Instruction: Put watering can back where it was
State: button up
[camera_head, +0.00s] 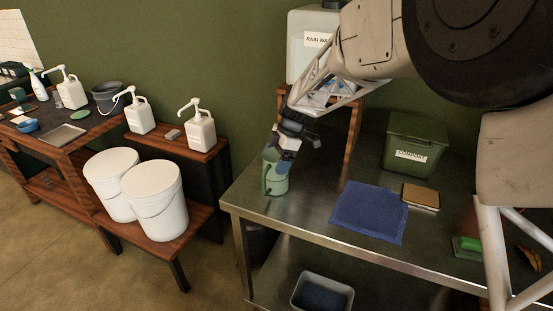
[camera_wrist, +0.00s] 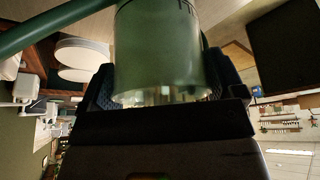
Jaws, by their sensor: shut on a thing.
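The green watering can (camera_head: 274,176) is at the left end of the metal table, upright in the head view. My gripper (camera_head: 284,154) reaches down to its upper part from behind and is shut on it. I cannot tell whether the can's base touches the table. In the wrist view the green can (camera_wrist: 160,55) fills the upper middle, between the dark fingers of my gripper (camera_wrist: 165,95), and a green spout or handle runs off to the upper left. The far side of the can is hidden.
A blue cloth (camera_head: 369,211), a brown notepad (camera_head: 421,197) and a dark green bin (camera_head: 413,144) are on the metal table (camera_head: 310,205). A rain water tank (camera_head: 309,50) stands behind on a wooden stand. White buckets (camera_head: 154,199) and pump bottles (camera_head: 200,128) stand left, across a gap.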

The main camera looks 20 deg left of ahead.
jog(key=shift+f, duration=0.15)
jog(key=o, duration=1.3)
jog(key=shift+c, duration=0.2)
jog(key=v, duration=1.2)
jog(key=shift+d+r, duration=0.1)
jog(key=shift+r, duration=0.1)
